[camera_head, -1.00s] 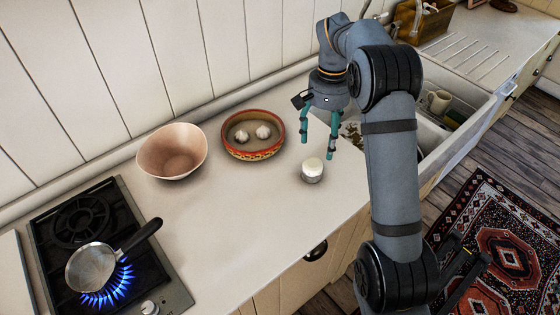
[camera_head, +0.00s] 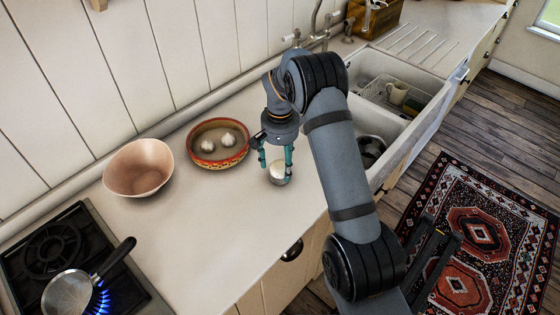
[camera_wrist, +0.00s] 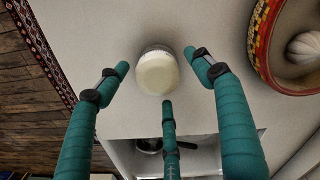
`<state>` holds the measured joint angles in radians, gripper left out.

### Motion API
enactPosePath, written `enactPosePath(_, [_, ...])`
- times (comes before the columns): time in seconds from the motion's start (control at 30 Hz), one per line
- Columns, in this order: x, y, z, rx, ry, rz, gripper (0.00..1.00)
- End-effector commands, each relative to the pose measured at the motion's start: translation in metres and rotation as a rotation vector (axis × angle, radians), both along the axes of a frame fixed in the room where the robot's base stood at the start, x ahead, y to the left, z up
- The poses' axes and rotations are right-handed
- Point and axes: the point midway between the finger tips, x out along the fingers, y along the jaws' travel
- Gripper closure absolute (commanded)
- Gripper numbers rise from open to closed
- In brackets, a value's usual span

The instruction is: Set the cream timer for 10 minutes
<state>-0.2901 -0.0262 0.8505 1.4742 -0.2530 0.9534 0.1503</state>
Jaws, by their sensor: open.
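The cream timer (camera_head: 279,172) is a small round piece with a cream top and a greyer base, standing upright on the counter near its front edge. My gripper (camera_head: 276,160) is just above and around it, with its teal fingers pointing down. In the wrist view the timer's cream top (camera_wrist: 158,73) lies at the upper middle, just beyond the tips of my open fingers (camera_wrist: 160,75). Gaps show between the fingertips and the timer in that view. No minute marks are readable on it.
A patterned bowl (camera_head: 191,147) with white bulbs stands behind the timer. A pinkish bowl (camera_head: 138,168) is further left. A pan (camera_head: 68,294) sits over a lit blue flame on the hob at lower left. The sink (camera_head: 425,124) is to the right.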

Motion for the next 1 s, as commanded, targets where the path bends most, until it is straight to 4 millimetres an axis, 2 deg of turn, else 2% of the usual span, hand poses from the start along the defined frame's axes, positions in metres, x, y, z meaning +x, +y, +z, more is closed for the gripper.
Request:
enactPosePath(0.23, [0.0002,-0.0001,-0.0009,0.0,0.0,-0.001,0.33])
enactPosePath(1.0, [0.0011,0.0002,-0.0003,0.001,-0.003,0.001,0.78])
